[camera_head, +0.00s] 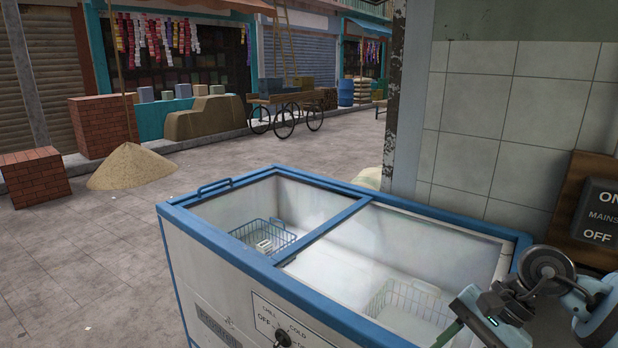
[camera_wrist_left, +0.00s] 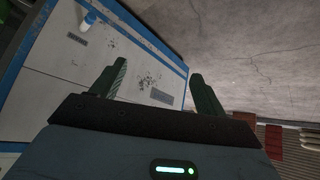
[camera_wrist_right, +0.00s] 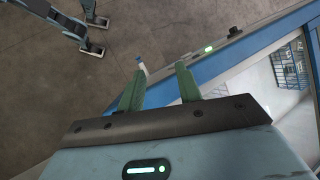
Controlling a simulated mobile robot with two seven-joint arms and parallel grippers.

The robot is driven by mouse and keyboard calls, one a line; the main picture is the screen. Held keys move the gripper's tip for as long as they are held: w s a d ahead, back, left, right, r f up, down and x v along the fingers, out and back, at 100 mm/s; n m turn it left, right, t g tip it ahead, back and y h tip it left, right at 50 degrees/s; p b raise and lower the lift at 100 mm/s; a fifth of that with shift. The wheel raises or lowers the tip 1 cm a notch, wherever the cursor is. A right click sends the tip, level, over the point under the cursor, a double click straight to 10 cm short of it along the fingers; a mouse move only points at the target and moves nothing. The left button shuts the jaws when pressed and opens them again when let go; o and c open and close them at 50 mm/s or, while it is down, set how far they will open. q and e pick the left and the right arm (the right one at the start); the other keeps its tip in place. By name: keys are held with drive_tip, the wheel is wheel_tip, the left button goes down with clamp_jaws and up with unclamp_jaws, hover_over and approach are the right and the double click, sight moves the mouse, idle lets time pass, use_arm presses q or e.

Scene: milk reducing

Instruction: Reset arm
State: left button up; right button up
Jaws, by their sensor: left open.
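My right arm comes in at the lower right of the head view, over the right end of the blue and white chest freezer (camera_head: 325,320). In the right wrist view my right gripper (camera_wrist_right: 158,78) has its green fingers apart with nothing held between them, close to the freezer's blue rim (camera_wrist_right: 215,72). My left gripper (camera_wrist_left: 155,75) is out of the head view. In the left wrist view its fingers are apart and empty, with the scuffed white freezer side (camera_wrist_left: 60,70) and the paving beyond them.
The freezer holds a wire basket (camera_head: 284,231) with a small white item (camera_head: 264,246), and another basket (camera_head: 405,297) on the right under the glass. A tiled wall with a mains switch (camera_head: 600,212) stands at right. Open paving (camera_head: 75,255) lies at left.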

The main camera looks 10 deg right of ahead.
drive_tip(key=s+a+f+m+t+y+p, duration=0.1)
drive_tip(key=s+a+m+t+y, duration=0.15)
drive_tip(key=a+m+y, duration=0.5)
drive_tip(key=s+a+f+m+t+y+p, duration=0.1)
drive_tip(key=a+m+t+y, duration=0.3)
drive_tip(key=a+m, duration=0.6)
drive_tip(key=s+d+f+m+t+h, duration=0.1)
drive_tip(key=d+f+m+t+h, duration=0.2)
drive_tip(key=m, duration=0.6)
drive_tip(key=s+d+f+m+t+h+p, duration=0.1)
drive_tip(key=s+d+f+m+t+h, duration=0.15)
drive_tip(key=f+m+h, duration=0.45)
drive_tip(key=s+d+f+m+t+h, duration=0.1)
drive_tip(key=f+m+t+h, duration=0.15)
drive_tip(key=m, duration=0.85)
use_arm(q)
drive_tip(key=w+r+t+p, duration=0.1)
drive_tip(key=w+r, duration=0.2)
drive_tip(key=r, duration=0.2)
drive_tip(key=shift+a+r, duration=0.25)
drive_tip(key=shift+a, duration=0.15)
use_arm(e)
drive_tip(key=s+d+f+m+g+h, duration=0.2)
drive_tip(key=s+f+m+g+h, duration=0.2)
drive_tip(key=s+f+m, duration=1)
drive_tip(key=s+g, duration=0.2)
drive_tip(key=s, duration=0.2)
drive_tip(key=shift+d+f, duration=0.2)
drive_tip(key=shift+f, duration=0.1)
